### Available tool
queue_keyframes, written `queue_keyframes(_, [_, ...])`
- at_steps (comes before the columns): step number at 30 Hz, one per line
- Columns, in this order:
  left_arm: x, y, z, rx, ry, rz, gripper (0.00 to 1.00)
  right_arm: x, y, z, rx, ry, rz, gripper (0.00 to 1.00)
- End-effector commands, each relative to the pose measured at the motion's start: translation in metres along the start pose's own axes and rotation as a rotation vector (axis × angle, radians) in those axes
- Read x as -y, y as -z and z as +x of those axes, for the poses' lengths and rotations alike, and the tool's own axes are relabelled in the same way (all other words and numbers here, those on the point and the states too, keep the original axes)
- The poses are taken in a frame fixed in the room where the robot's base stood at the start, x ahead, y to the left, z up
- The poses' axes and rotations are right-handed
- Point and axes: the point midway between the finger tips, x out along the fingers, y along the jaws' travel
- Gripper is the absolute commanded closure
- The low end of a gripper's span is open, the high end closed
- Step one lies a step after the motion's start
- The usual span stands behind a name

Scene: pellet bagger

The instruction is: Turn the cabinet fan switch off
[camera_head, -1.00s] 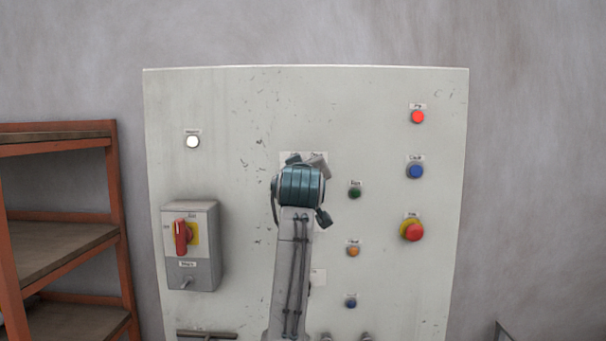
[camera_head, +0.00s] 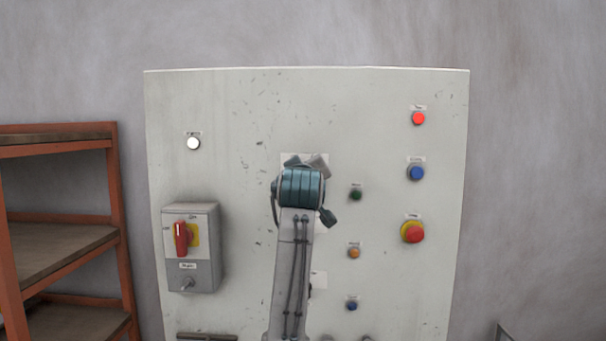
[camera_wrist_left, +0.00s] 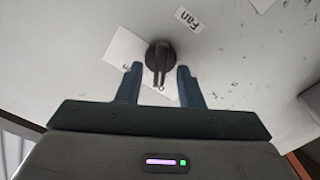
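The fan switch is a dark round knob (camera_wrist_left: 161,60) with a raised grip bar, in the left wrist view. A tilted label reading "Fan" (camera_wrist_left: 188,20) is beside it, and a white plate (camera_wrist_left: 126,48) lies behind it. My left gripper (camera_wrist_left: 159,69) is open, its two fingers on either side of the knob, with a gap visible on each side. I cannot tell how deep the fingertips reach. In the head view my arm covers the middle of the pale cabinet (camera_head: 240,110) and hides the knob. My right gripper is not in view.
A grey switch box (camera_head: 204,275) with a red handle (camera_head: 181,237) is at the cabinet's left. A red-yellow button (camera_head: 413,232), blue button (camera_head: 416,173), red lamp (camera_head: 418,118) and smaller buttons are at right. An orange-framed shelf (camera_head: 115,190) stands left.

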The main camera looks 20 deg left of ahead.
Motion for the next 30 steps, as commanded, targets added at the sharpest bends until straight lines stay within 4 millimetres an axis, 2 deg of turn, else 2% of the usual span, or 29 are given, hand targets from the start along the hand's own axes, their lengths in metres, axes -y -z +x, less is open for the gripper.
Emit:
queue_keyframes(5, [0.000, -0.001, -0.001, 0.001, 0.000, 0.001, 0.66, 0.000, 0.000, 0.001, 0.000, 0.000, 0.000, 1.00])
queue_keyframes(8, [0.001, -0.002, -0.008, 0.000, -0.001, 0.000, 0.66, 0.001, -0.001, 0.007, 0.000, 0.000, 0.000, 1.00])
queue_keyframes(21, [0.001, -0.003, -0.089, -0.001, -0.003, -0.002, 0.66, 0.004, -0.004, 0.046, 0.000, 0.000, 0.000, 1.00])
queue_keyframes(25, [0.001, -0.002, -0.103, -0.001, -0.001, -0.002, 0.66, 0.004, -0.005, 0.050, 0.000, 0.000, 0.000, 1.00])
queue_keyframes(30, [0.000, -0.001, -0.108, 0.000, 0.000, 0.001, 0.66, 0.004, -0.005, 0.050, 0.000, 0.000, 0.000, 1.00])
